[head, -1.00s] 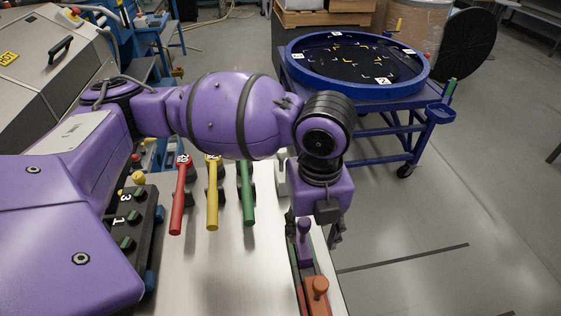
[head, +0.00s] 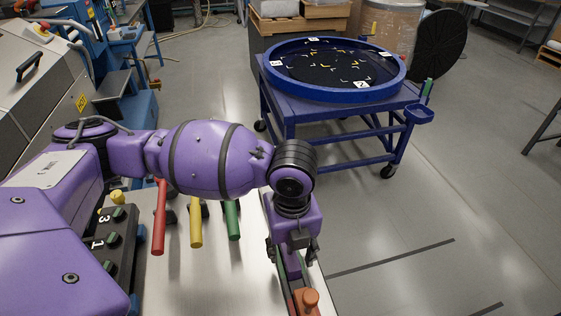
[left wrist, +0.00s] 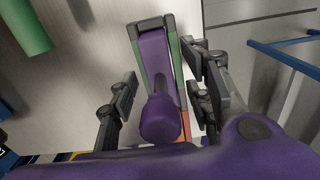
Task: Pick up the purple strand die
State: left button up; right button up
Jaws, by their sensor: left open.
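The purple strand die (head: 293,266) lies in a narrow green-edged rack at the right edge of the steel bench. In the head view my left gripper (head: 291,253) is over it and hides its knob. In the left wrist view the die (left wrist: 156,62) is a long purple bar with a round knob (left wrist: 160,119) at its near end. The open fingers of my left gripper (left wrist: 160,100) stand on either side of the die, with a visible gap on both sides. My right gripper is not in view.
An orange die (head: 308,301) sits in the same rack, just nearer. A blue cart (head: 340,112) with a round tray stands beyond, over open floor.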

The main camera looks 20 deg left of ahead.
pick_arm(q)
grip_shut()
jog(key=shift+w+r, duration=0.1)
dwell(0.4)
